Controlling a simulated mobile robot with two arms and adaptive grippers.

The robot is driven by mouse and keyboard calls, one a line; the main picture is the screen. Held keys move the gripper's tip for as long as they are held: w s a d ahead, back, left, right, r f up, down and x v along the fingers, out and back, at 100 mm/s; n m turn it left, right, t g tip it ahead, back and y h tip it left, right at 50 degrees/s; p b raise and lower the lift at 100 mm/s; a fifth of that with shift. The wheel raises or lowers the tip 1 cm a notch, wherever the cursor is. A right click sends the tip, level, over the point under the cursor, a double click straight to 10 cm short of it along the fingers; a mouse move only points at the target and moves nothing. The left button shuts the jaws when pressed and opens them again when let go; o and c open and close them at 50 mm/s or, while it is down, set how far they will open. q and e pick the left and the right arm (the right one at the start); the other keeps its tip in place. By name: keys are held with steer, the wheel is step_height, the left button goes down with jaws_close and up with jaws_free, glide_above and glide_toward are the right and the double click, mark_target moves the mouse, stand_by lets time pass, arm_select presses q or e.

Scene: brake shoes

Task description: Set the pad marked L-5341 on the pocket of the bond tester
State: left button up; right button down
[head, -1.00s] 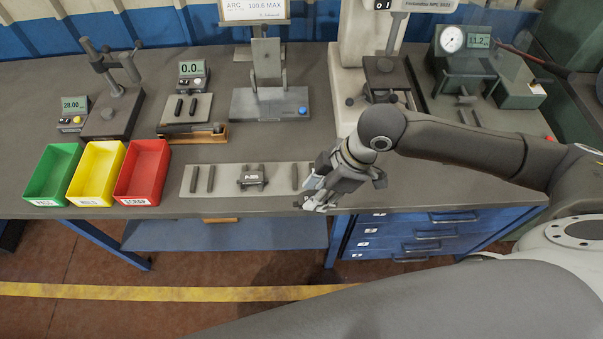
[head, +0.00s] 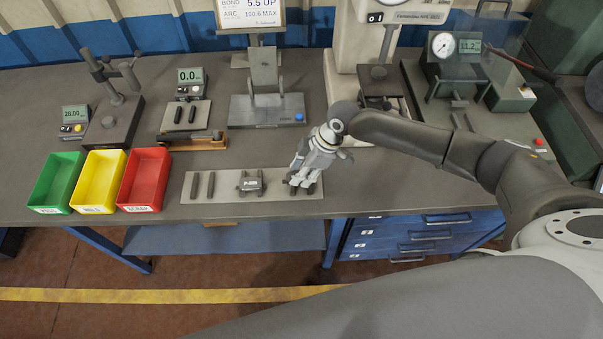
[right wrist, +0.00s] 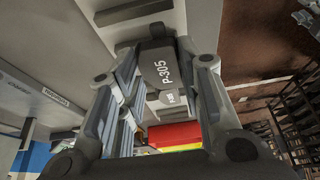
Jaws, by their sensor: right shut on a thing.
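My right gripper (head: 302,186) is over the right end of a grey strip (head: 274,200) near the bench's front edge. In the right wrist view its fingers (right wrist: 160,62) are shut on a dark block (right wrist: 157,58) that reads P-305. Whether the block touches the strip is unclear. Dark bars, perhaps pads, lie at the strip's left, one (head: 195,186) beside another (head: 210,186). No mark L-5341 is readable. A grey stand with a blue button (head: 268,108), below a sign reading BOND, may be the bond tester; its pocket is not clear. My left gripper is out of view.
A similar dark block (head: 250,182) sits mid-strip. Green (head: 57,182), yellow (head: 98,181) and red (head: 144,180) bins stand left. Gauges and fixtures line the back, including a dial gauge (head: 443,44). Bare bench lies between strip and stands.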

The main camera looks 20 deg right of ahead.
steer(key=shift+w+f, duration=0.5)
steer(key=shift+f, duration=0.05)
steer(key=shift+f+p, duration=0.5)
steer(key=shift+f, duration=0.9)
steer(key=c, duration=1)
jaws_free()
